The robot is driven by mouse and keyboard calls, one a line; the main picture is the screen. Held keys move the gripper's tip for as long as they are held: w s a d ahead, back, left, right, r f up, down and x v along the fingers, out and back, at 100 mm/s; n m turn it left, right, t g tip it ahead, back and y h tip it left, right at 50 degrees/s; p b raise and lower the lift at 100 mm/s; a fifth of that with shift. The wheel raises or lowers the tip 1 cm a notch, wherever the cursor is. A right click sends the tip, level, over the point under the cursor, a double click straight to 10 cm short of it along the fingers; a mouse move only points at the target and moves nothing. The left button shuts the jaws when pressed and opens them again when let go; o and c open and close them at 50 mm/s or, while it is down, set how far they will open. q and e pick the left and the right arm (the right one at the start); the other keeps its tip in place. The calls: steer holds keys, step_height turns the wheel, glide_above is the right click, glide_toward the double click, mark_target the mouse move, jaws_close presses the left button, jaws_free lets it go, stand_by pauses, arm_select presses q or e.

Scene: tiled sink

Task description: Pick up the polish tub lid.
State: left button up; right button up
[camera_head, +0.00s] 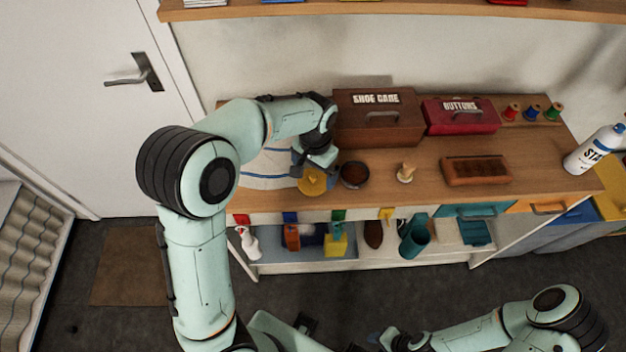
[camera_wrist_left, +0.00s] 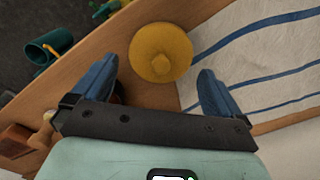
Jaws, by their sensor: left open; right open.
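The polish tub lid is a round yellow disc with a raised knob (camera_head: 313,184), lying near the front edge of the wooden worktop. In the left wrist view the lid (camera_wrist_left: 160,48) lies ahead of and between the two blue fingertips. My left gripper (camera_head: 314,170) is open and empty, over the lid in the head view; its fingers (camera_wrist_left: 156,76) are apart and not closed on it. The open dark polish tub (camera_head: 355,173) stands just right of the lid. My right gripper (camera_head: 386,340) is low at the bottom edge, away from the worktop.
A striped white cloth (camera_head: 262,168) lies left of the lid. Behind stand a brown shoe care box (camera_head: 376,128) and a red buttons box (camera_head: 460,118). A small wooden-handled tool (camera_head: 406,173) and a brown brush (camera_head: 476,171) lie to the right. A shelf with containers is below.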

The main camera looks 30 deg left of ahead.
arm_select(q)
steer(key=shift+a+f, duration=0.1)
steer(key=shift+f, duration=1.3)
steer(key=c, duration=0.8)
arm_select(e)
steer(key=shift+f, duration=0.1)
